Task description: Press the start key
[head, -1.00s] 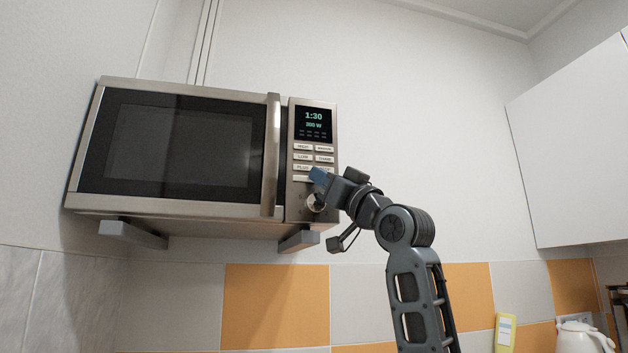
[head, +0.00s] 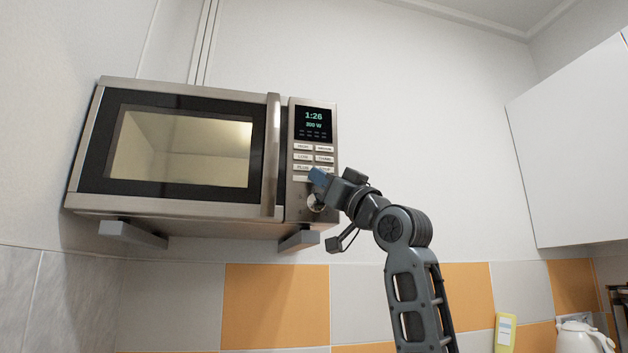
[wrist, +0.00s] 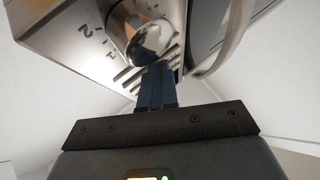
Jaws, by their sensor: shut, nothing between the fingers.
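The microwave (head: 95,150) is mounted on the wall with its door shut and its cavity lit. Its display (head: 314,122) reads about 1:26 and 300 W. Below the display are rows of light keys (head: 303,157); my gripper covers the lower right ones, so the start key cannot be made out. My gripper (head: 317,178) is shut and empty, its blue fingertips at the lower keys, just above the round knob (head: 313,204). In the wrist view the shut fingers (wrist: 157,85) point up past the shiny knob (wrist: 150,42); contact with a key cannot be seen.
The vertical door handle (head: 271,155) stands out just left of the key panel. Grey brackets (head: 133,234) hold the microwave from below. A white cabinet (head: 575,150) hangs at the right. The wall between is clear.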

